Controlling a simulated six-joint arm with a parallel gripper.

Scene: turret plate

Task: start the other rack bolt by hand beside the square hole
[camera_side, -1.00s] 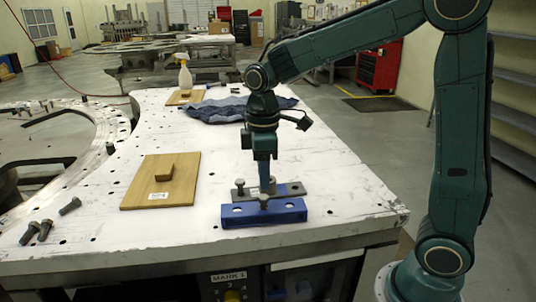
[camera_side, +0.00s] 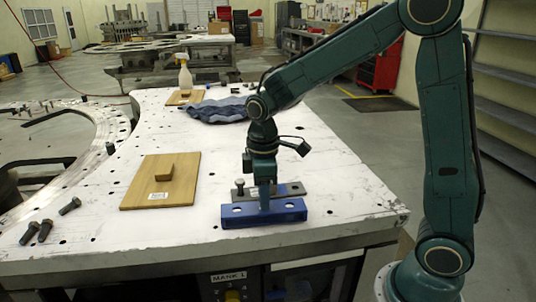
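A blue bar (camera_side: 235,221) with pale openings lies near the front edge of the white table. A grey rack strip (camera_side: 292,189) lies along its back side. One dark bolt (camera_side: 240,187) stands upright at the strip's left end. My gripper (camera_side: 265,207) points straight down at the middle of the bar and strip, its fingertips low against them. The fingers overlap in this view, so whether they are open, or hold a bolt, cannot be told. I cannot make out a square hole; the gripper covers the middle of the bar.
Several loose dark bolts, including one (camera_side: 69,206) lying on its side, are on the table's left. A blue cloth (camera_side: 215,110) and spray bottle (camera_side: 185,76) are farther back. The table right of the bar is clear.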

